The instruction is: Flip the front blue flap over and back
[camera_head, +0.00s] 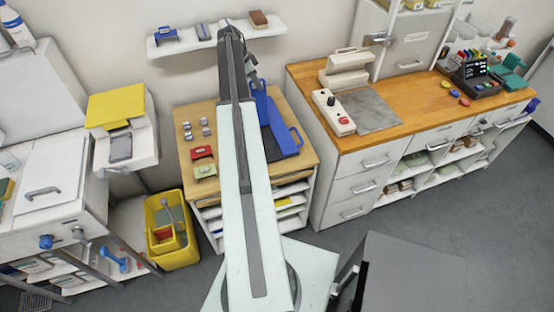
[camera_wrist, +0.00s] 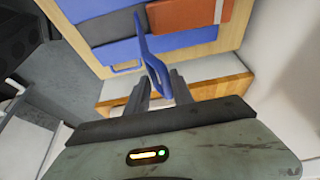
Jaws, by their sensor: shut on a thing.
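A blue folding board lies on the wood-topped cabinet in the head view, with a blue loop handle (camera_head: 296,137) and a dark grey pad on its near right part. A blue flap (camera_head: 262,103) rises behind it, beside my arm, which hides part of it. My gripper (camera_head: 254,84) is at this flap's upper end. In the wrist view my gripper (camera_wrist: 158,90) is shut on a thin blue flap (camera_wrist: 152,62), seen nearly edge-on and standing up between the fingers. Behind it are flat blue and dark grey panels and a second blue loop handle (camera_wrist: 126,68).
Red (camera_head: 202,152) and green (camera_head: 205,171) items and several small metal pieces lie on the wooden top (camera_head: 190,110), left of my arm. A wall shelf (camera_head: 180,44) is above. A yellow bin (camera_head: 172,232) stands at left, a longer counter (camera_head: 425,98) at right.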

